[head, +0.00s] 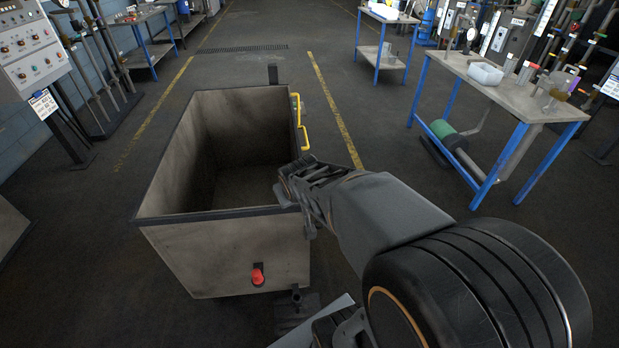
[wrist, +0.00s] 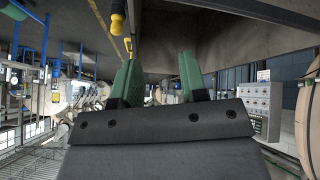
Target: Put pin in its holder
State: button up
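I cannot tell for sure which thing is the pin or its holder. A red-knobbed part (head: 257,274) is on the front wall of an open grey cart (head: 205,255). A short dark post (head: 296,294) stands low at the cart's front right. My gripper (head: 287,183) is at the cart's front right corner, near the rim; whether it touches cannot be told. In the wrist view the two green fingers of my gripper (wrist: 160,80) are apart with nothing seen held between them. A yellow grip-like part (wrist: 117,24) shows beyond the fingers.
A yellow handle (head: 301,122) is on the cart's right side. A blue-legged workbench (head: 515,92) with a white tray (head: 485,74) stands at right, a hose reel (head: 446,135) under it. A control panel (head: 30,45) is at left. Floor behind the cart is clear.

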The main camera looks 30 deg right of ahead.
jog(key=w+d+f+n+t+b, duration=0.1)
jog(key=w+d+f+t, duration=0.25)
jog(key=d, duration=0.35)
jog(key=w+d+f+t+b, duration=0.1)
jog(key=w+d+f+t, duration=0.1)
jog(key=w+d+f, duration=0.4)
jog(key=s+d+f+t+y, duration=0.3)
jog(key=s+d+f+t, duration=0.2)
jog(key=s+t, duration=0.15)
jog(key=shift+g, duration=0.3)
jog(key=shift+w+a+r+p, duration=0.1)
jog(key=shift+w+p, duration=0.3)
jog(key=shift+w, duration=2.8)
jog(key=shift+w+r+p, duration=0.1)
jog(key=shift+w+p, duration=0.3)
jog(key=shift+w, duration=2.8)
jog(key=shift+c, duration=0.3)
jog(key=c, duration=0.5)
notch_tip(320, 180, up, 10)
jog(key=shift+r, duration=0.1)
